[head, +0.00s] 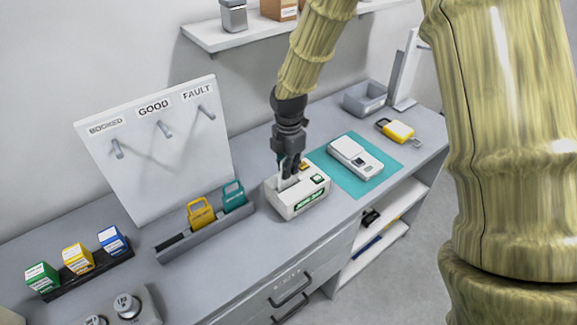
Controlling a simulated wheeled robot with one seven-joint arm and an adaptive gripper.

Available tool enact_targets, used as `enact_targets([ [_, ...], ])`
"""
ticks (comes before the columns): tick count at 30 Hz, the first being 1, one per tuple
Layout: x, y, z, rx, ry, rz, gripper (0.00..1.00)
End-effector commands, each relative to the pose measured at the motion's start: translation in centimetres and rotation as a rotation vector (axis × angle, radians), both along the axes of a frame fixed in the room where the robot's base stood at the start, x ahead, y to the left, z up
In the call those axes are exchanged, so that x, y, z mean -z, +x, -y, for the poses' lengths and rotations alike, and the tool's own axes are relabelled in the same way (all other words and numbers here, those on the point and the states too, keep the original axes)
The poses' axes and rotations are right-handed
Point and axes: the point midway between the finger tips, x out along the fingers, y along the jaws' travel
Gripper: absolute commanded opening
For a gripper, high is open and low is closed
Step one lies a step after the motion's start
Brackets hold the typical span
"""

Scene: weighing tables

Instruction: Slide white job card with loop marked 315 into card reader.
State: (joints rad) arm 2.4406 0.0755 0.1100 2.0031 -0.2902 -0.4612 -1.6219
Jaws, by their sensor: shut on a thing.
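The card reader (297,205) is a white box with a green label on its front and a small green patch on top. It stands on the grey bench. My gripper (287,175) points down right over its left part and is shut on a pale card, taken as the white job card (288,182). Only a small part of the card shows between the fingers and the reader's top. The 315 mark and the loop are not readable here. I cannot tell whether the card's lower edge is inside the slot.
A grey rack (174,248) left of the reader holds a yellow card (201,213) and a teal card (234,196). A hook board (155,185) stands behind.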

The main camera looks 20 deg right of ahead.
Motion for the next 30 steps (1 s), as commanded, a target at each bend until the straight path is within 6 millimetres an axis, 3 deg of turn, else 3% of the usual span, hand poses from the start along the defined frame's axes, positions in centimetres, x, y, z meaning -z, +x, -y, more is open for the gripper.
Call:
enact_targets([
  [24, 1.3, 0.0, 0.0, 0.000, 0.000, 0.000, 0.00],
  [28, 1.3, 0.0, 0.0, 0.000, 0.000, 0.000, 0.27],
  [30, 1.2, 0.0, 0.0, 0.000, 0.000, 0.000, 0.32],
])
